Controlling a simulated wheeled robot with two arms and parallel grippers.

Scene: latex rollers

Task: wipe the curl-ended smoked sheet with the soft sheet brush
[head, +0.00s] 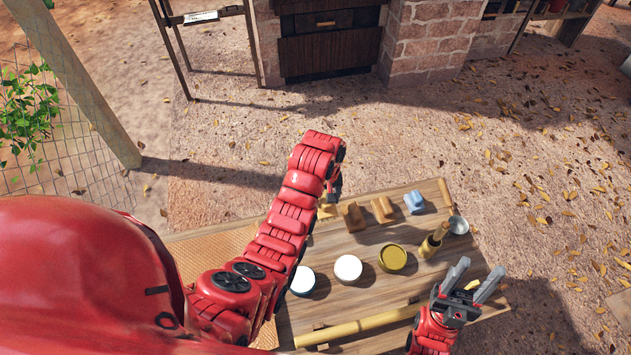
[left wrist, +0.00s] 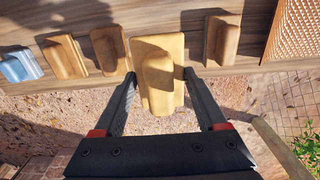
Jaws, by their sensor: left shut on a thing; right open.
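My left gripper (head: 333,195) is shut on a tan wooden block with a raised grip, which looks like the brush (left wrist: 160,75). The left wrist view shows it between the two fingers (left wrist: 160,78), over the table's edge; whether it touches the tabletop I cannot tell. In the head view my left arm hides most of it. My right gripper (head: 474,284) is open, at the table's front right corner; a small yellow thing shows between its fingers. I cannot make out a curl-ended smoked sheet in either view.
The wooden table (head: 420,285) holds two brown blocks (head: 382,210), a blue block (head: 414,201), white-topped jars (head: 348,268), a yellow-topped jar (head: 393,258), a metal cup (head: 459,225) and a bamboo pole (head: 355,328). A woven mat (head: 205,255) lies left. Another brown block (left wrist: 222,40) stands between brush and mat.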

